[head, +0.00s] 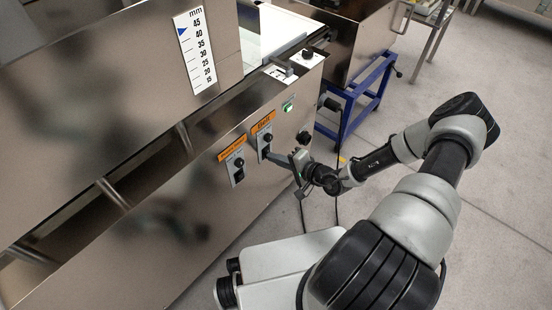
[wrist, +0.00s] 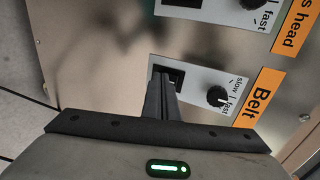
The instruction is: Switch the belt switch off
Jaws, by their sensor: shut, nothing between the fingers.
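The belt switch (wrist: 175,76) is a black rocker in a grey plate, partly hidden by my fingers in the wrist view. The plate also holds a black slow–fast knob (wrist: 217,96), beside an orange "Belt" label (wrist: 262,97). In the head view the belt plate (head: 265,143) is on the machine's front, below its orange label. My gripper (wrist: 160,78) is shut and empty. Its fingertips are at the switch; I cannot tell whether they touch it. The gripper also shows in the head view (head: 270,154). The rocker's position cannot be made out.
A similar plate with a knob (head: 239,163) and orange label sits to the left of the belt plate. A green-lit button (head: 288,107) and a black knob (head: 305,137) are to the right. A blue stand (head: 362,100) is behind my arm. Open floor lies at right.

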